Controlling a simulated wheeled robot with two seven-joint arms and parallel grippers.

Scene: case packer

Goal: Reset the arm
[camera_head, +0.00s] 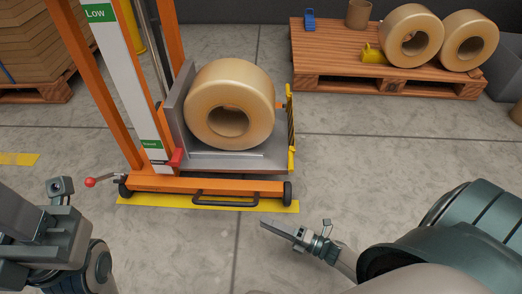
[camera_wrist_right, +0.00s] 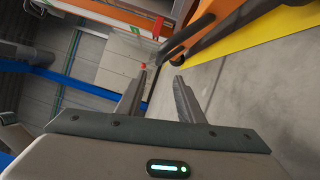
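My right gripper (camera_head: 279,231) is over the bare floor in front of the orange lifter, with its fingers toward the left. In the right wrist view its two fingers (camera_wrist_right: 155,92) stand apart with nothing between them, so it is open and empty. Part of my left arm with its gripper end (camera_head: 60,225) shows at the lower left. Its fingers cannot be made out.
The orange lifter (camera_head: 205,185) carries a large tan roll (camera_head: 230,104) on its grey platform, right gripper clear of it. A red-knobbed lever (camera_head: 90,182) sticks out left. A wooden pallet (camera_head: 335,55) with two more rolls stands at back right. Floor between is clear.

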